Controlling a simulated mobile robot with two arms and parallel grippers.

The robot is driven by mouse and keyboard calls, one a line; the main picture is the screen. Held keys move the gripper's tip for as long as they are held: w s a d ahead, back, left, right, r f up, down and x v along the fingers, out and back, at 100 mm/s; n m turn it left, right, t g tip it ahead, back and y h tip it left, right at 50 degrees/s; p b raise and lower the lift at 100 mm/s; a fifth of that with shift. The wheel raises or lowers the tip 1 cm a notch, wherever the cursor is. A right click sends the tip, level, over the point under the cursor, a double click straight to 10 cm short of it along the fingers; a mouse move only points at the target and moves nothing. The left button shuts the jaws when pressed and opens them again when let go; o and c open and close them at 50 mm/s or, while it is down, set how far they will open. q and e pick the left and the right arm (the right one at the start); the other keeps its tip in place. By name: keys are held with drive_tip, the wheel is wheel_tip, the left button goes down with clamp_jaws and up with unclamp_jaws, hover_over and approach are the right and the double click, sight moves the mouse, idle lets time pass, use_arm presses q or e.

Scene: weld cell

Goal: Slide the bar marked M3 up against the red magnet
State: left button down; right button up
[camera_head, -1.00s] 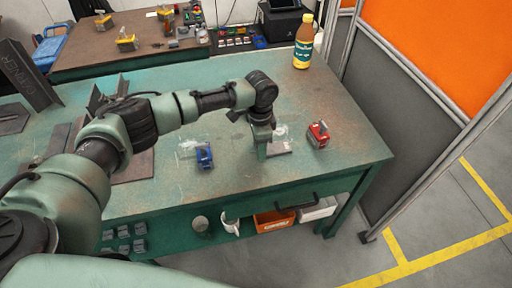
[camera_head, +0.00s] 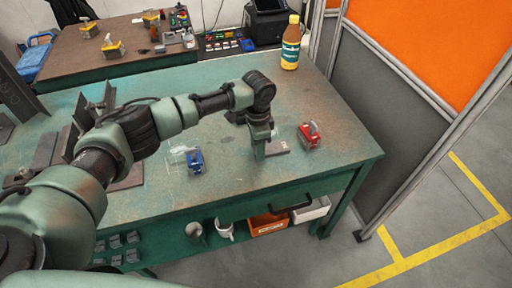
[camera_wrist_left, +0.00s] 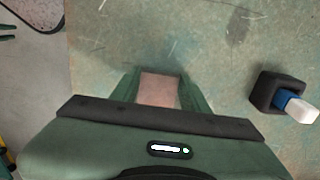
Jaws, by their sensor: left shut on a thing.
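A small flat grey-brown bar (camera_head: 278,147) lies on the green bench; no marking on it is legible. My left gripper (camera_head: 259,153) points down at the bar's left end and is shut on it. In the left wrist view the bar (camera_wrist_left: 158,89) shows between the green fingers (camera_wrist_left: 158,100). The red magnet (camera_head: 309,135) stands just right of the bar, with a small gap between them in the head view. My right gripper is not in view.
A blue magnet (camera_head: 195,160) stands left of my gripper. A bottle (camera_head: 290,43) stands at the bench's back right corner. Steel plates (camera_head: 45,150) lie at the left. The bench top (camera_head: 335,150) is clear around the red magnet.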

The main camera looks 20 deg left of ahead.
sight(269, 147)
use_arm(q)
drive_tip(key=shift+w+d, duration=0.1)
drive_tip(key=shift+w+d+b, duration=0.55)
drive_tip(key=shift+w+d, duration=0.1)
drive_tip(key=shift+d, duration=0.25)
drive_tip(key=shift+r, duration=0.1)
drive_tip(key=shift+w+d+b, duration=0.65)
drive_tip(key=shift+d+b, duration=0.1)
drive_tip(key=shift+d, duration=0.05)
drive_tip(key=shift+a+f, duration=0.1)
drive_tip(key=shift+f, duration=0.1)
drive_tip(key=c, duration=0.6)
unclamp_jaws()
drive_tip(key=shift+s+a+r, duration=0.1)
drive_tip(key=shift+s, duration=0.05)
drive_tip(key=shift+c, duration=0.2)
